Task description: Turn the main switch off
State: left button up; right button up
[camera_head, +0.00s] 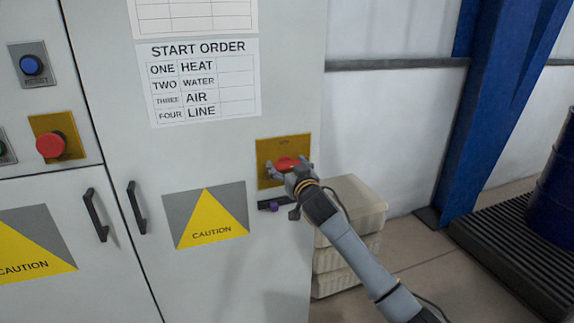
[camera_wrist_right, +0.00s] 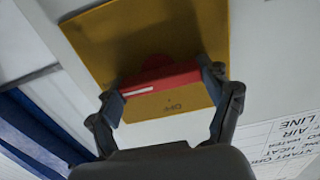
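The main switch is a red handle (camera_head: 287,163) on a yellow plate (camera_head: 265,180) at the right side of the grey cabinet door. In the wrist view, the red handle (camera_wrist_right: 165,82) lies across the yellow plate (camera_wrist_right: 135,35), with an "OFF" mark beside it. My right gripper (camera_head: 289,171) is at the switch. In the wrist view, the right gripper's fingers (camera_wrist_right: 162,88) sit at the two ends of the handle and appear to press on it. The fingers partly hide the handle's ends. My left gripper is not in view.
A red push button (camera_head: 50,145) and a blue button (camera_head: 31,65) are on the left panel. A black door handle (camera_head: 136,207) and a small latch (camera_head: 274,205) stick out from the door. Pale crates (camera_head: 350,212) stand right of the cabinet, under my right arm.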

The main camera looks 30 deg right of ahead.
jog(key=c, duration=0.3)
jog(key=shift+n, duration=0.3)
jog(key=n+p, duration=0.1)
jog(key=n, duration=0.2)
jog(key=n+p, duration=0.1)
jog(key=n, duration=0.3)
jog(key=shift+a+n+p, duration=0.1)
jog(key=shift+n+p, duration=0.2)
jog(key=shift+n, duration=0.1)
jog(key=n+p, duration=0.1)
jog(key=n, duration=0.4)
jog(key=shift+a+f, duration=0.1)
jog(key=shift+f+n+p, duration=0.1)
jog(key=shift+n+p, duration=0.6)
jog(key=shift+n, duration=1.6)
